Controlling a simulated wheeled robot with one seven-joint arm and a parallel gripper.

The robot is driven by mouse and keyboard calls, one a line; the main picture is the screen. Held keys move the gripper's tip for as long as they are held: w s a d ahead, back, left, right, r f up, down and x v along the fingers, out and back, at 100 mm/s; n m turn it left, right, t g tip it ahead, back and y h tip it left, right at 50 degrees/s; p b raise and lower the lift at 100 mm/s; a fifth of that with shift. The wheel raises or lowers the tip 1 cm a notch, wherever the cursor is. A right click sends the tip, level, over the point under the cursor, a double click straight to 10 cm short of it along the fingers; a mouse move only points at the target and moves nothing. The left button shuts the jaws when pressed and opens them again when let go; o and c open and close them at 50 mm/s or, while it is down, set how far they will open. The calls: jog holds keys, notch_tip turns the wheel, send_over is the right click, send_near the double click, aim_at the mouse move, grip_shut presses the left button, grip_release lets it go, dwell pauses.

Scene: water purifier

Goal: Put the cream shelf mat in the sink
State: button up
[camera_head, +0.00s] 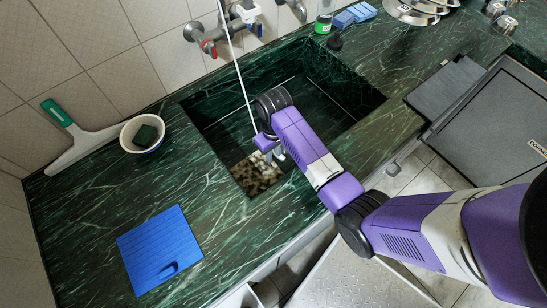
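My gripper (277,157) hangs over the front part of the dark green marble sink (222,112), pointing down into it. My arm and wrist hide part of the basin, and the fingers are too small and covered to show whether they are open or shut. A mottled cream-and-brown patch (257,175) shows low in the sink, just below and left of my gripper. I cannot tell whether it is the cream shelf mat, or whether my gripper touches it. No plain cream mat is clearly seen elsewhere.
A blue ribbed mat (160,248) lies on the left counter. Taps (207,36) stand behind the sink. A dark grey mat (445,88) is at right.

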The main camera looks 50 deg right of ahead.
notch_tip(320, 180, up, 6)
jog(key=shift+r, duration=0.25)
dwell(0.5)
